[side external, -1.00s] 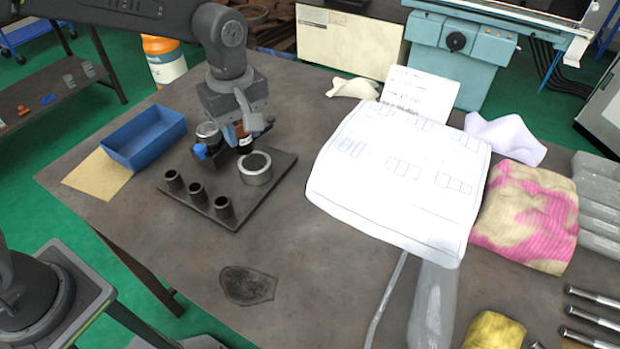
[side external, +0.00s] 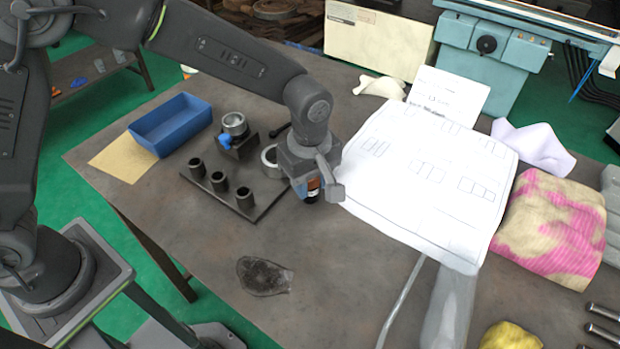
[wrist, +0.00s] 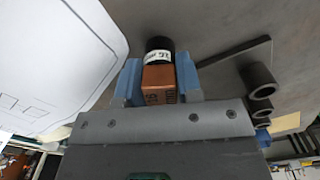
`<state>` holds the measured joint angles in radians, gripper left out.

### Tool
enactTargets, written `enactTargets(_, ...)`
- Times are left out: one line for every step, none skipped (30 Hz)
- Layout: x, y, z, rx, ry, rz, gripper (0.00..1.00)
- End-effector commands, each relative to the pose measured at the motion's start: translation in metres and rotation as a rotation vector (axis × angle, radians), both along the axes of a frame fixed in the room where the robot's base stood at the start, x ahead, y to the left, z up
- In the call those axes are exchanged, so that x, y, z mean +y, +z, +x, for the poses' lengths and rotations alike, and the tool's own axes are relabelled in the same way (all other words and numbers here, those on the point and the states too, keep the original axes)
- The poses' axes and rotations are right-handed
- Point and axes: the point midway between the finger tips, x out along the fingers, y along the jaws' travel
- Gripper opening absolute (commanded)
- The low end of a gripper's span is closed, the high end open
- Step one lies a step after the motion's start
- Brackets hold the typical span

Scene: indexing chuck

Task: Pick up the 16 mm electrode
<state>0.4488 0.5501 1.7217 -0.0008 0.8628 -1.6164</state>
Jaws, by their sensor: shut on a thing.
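My gripper (side external: 311,192) is just right of the dark base plate (side external: 262,205), between it and the paper sheet. Its blue fingers (wrist: 160,76) are shut on the electrode, a copper block (wrist: 158,80) with a black round end (wrist: 159,45). A white band on the black part carries print that I cannot read surely. In the side view only a little of the electrode (side external: 311,198) shows below the fingers.
A blue tray (side external: 170,124) stands at the plate's far left, beside a tan sheet (side external: 118,160). A large white drawing (side external: 425,190) lies right of my gripper. A dark patch (side external: 265,277) lies in front; the table around it is clear.

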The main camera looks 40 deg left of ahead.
Motion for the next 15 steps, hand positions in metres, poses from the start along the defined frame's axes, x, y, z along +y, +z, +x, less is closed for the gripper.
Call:
enactTargets(-0.0001,0.0008,0.0004,-0.002,0.000,-0.001,0.07)
enactTargets(-0.0001,0.0009,0.0004,-0.002,0.000,-0.001,0.07)
enactTargets(-0.0001,0.0009,0.0004,-0.002,0.000,-0.001,0.07)
enactTargets(-0.0001,0.0009,0.0004,-0.002,0.000,-0.001,0.07)
enactTargets(-0.0001,0.0006,0.0004,-0.002,0.000,-0.001,0.07)
enactTargets(0.0001,-0.0002,0.0004,-0.001,0.000,0.000,0.07)
enactTargets(0.0001,-0.0011,0.0004,-0.001,0.000,0.000,0.07)
enactTargets(0.0001,-0.0021,0.0003,-0.001,0.000,0.000,0.07)
enactTargets(0.0002,-0.0033,0.0000,0.001,0.000,0.000,0.34)
enactTargets(0.0002,-0.0031,0.0001,0.000,0.000,0.000,0.37)
enactTargets(0.0002,-0.0030,0.0001,0.000,0.000,0.000,0.40)
enactTargets(0.0002,-0.0030,0.0001,0.000,0.000,0.000,0.44)
enactTargets(0.0002,-0.0030,0.0000,0.000,0.000,0.000,0.46)
enactTargets(0.0002,-0.0029,0.0000,0.000,0.000,0.000,0.49)
enactTargets(0.0002,-0.0029,0.0000,0.000,0.000,0.000,0.53)
